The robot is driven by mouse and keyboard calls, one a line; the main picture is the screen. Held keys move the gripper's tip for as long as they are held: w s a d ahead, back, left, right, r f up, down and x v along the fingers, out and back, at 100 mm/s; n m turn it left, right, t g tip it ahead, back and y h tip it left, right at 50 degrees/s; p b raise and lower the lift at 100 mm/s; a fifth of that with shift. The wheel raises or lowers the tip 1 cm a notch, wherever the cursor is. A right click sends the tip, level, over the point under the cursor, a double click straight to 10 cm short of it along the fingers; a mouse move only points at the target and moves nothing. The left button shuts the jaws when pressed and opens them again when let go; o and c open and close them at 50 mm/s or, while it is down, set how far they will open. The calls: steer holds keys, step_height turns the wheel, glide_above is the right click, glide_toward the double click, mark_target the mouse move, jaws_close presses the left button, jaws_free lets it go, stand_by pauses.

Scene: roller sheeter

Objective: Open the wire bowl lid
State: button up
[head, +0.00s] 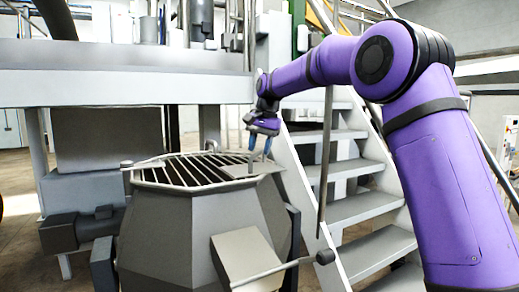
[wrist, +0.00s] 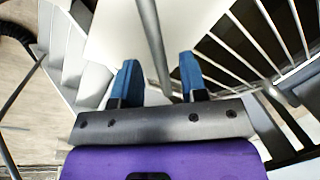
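The wire lid (head: 190,165) lies flat and closed over the top of a grey faceted bowl (head: 190,225). Its bars also show at the right of the wrist view (wrist: 245,62), beside a pale flat plate (wrist: 105,35). My gripper (head: 261,148) is at the lid's right rear side, just above the plate. In the wrist view, its two blue fingers (wrist: 158,72) are spread apart. A grey rod (wrist: 152,40) runs between them, with gaps visible on both sides. Whether the rod belongs to the lid, I cannot tell.
Metal stairs (head: 355,208) with a railing rise right of the bowl. A lever with a dark knob (head: 325,257) sticks out at the bowl's front right. A large grey machine frame (head: 125,87) stands behind. My purple arm fills the right side.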

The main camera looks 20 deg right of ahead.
steer(key=shift+a+f, duration=0.1)
steer(key=shift+f, duration=0.3)
steer(key=shift+c, duration=0.3)
jaws_close()
